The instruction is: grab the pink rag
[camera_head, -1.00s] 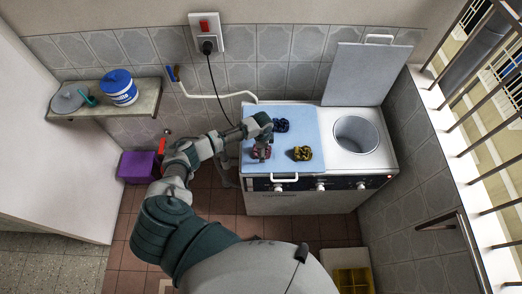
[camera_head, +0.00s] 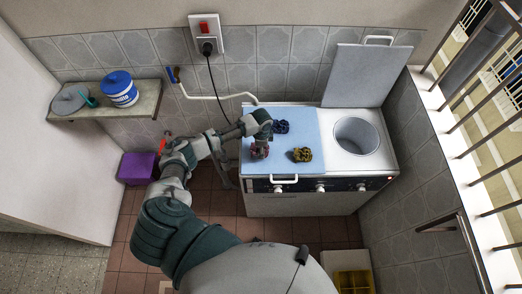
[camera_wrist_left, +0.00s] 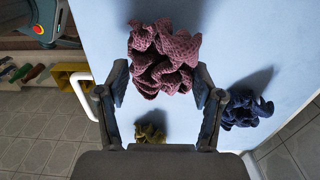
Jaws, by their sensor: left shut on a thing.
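The pink rag (camera_head: 259,151) is a crumpled, dusky pink knit cloth over the left part of the light blue lid on the white machine. My left gripper (camera_head: 260,143) is above it and shut on it. In the left wrist view the pink rag (camera_wrist_left: 163,60) is bunched between the two fingertips of the left gripper (camera_wrist_left: 162,84). It looks slightly raised off the lid, though its underside is hidden. My right gripper is in neither view.
A navy rag (camera_head: 281,126) and a yellow rag (camera_head: 302,154) lie on the blue lid (camera_head: 308,128) near the pink one. An open round tub (camera_head: 356,135) is to the right. A raised lid (camera_head: 366,75) stands behind. A purple bin (camera_head: 137,168) is on the floor at left.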

